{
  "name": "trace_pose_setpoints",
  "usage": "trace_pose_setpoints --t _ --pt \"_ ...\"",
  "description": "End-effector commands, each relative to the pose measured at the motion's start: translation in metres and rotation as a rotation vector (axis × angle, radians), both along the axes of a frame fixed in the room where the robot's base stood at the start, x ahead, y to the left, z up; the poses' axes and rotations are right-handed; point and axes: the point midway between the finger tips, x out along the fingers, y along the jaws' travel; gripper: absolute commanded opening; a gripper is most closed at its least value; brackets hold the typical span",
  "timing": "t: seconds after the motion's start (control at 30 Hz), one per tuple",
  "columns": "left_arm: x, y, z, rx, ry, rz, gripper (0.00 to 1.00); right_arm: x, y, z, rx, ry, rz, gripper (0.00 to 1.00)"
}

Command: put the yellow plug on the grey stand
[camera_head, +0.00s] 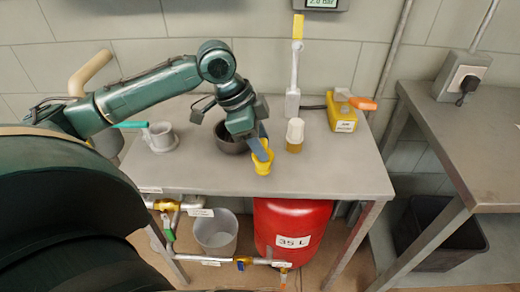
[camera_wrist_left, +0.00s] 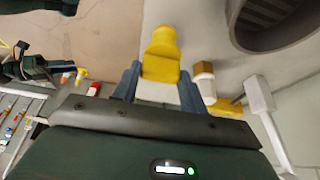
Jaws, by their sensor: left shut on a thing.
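The yellow plug (camera_head: 262,165) is held by my left gripper (camera_head: 260,151) over the front middle of the grey table. I cannot tell whether it touches the tabletop. In the left wrist view the plug (camera_wrist_left: 161,55) sits between the two blue-grey fingers of my left gripper (camera_wrist_left: 158,88), which is shut on it. A light grey round fitting (camera_head: 163,138) with a teal handle stands on the left of the table. I cannot tell whether this is the grey stand. My right gripper is not in view.
A dark bowl (camera_head: 229,143) stands just behind the gripper. An amber jar with a white cap (camera_head: 295,136) is close to the plug's right. The tabletop (camera_head: 340,170) is clear at front right.

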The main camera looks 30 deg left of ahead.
Motion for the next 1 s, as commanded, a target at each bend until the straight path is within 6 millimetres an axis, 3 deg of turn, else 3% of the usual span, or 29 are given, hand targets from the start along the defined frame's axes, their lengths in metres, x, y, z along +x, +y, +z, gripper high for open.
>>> trace_pose_setpoints --t 0.17,0.53,0.57,0.8,1.0 --pt "-0.001 0.001 -0.027 0.001 0.004 0.001 0.09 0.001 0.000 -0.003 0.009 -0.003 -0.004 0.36" --pt "0.000 0.001 -0.030 0.001 0.002 0.002 0.09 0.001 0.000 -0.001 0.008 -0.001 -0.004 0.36" --pt "0.000 0.001 -0.029 0.001 0.002 0.002 0.45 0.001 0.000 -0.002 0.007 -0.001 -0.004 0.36" --pt "0.000 0.000 -0.029 0.000 0.001 0.002 0.64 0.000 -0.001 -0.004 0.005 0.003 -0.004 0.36" --pt "0.000 0.000 -0.029 0.001 0.001 0.001 0.64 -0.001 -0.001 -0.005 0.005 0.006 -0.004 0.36"
